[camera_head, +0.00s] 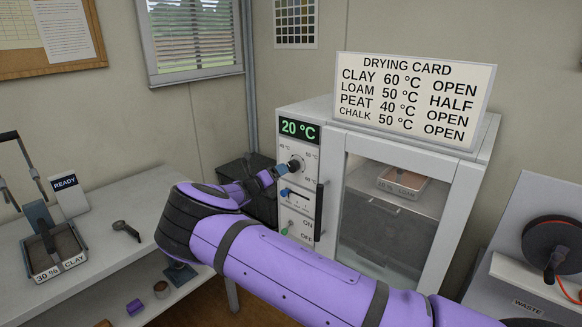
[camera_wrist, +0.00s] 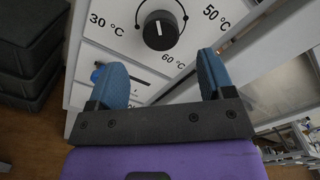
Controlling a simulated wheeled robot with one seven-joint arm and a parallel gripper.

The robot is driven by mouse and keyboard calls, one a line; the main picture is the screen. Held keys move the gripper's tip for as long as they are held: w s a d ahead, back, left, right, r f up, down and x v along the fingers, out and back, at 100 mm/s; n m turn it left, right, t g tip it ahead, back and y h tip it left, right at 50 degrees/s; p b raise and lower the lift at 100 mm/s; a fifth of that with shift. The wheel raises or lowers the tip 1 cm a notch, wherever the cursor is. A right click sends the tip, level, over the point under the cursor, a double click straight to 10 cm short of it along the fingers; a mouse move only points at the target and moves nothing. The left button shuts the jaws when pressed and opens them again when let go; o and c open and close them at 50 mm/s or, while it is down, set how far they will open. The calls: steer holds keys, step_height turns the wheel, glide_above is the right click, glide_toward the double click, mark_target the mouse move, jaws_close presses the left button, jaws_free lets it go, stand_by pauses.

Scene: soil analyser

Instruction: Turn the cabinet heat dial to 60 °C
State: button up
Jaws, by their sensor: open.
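The heat dial (camera_wrist: 160,30) is a round black knob on the drying cabinet's white panel. In the wrist view, marks for 30, 50 and 60 °C show around it, and its top edge is near the picture's edge. A pale mark shows on its face. In the head view the dial (camera_head: 296,165) sits below the green display (camera_head: 299,129), which reads 20 °C. My gripper (camera_wrist: 159,70) is open and empty, its two blue fingers apart just below the dial in the wrist view. In the head view my gripper (camera_head: 273,175) is just left of the dial.
The cabinet (camera_head: 311,110) has a blue slider (camera_head: 287,193) and an ON/OFF switch (camera_head: 287,228) below the dial. Its dark handle (camera_head: 319,211) stands out to the right. A drying card (camera_head: 415,100) on top lists clay 60 °C open. A clay tray (camera_head: 47,272) is on the left bench.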

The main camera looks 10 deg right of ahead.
mark_target(290, 167)
steer(key=x, duration=0.8)
steer(key=shift+w+d, duration=0.15)
steer(key=c, duration=0.9)
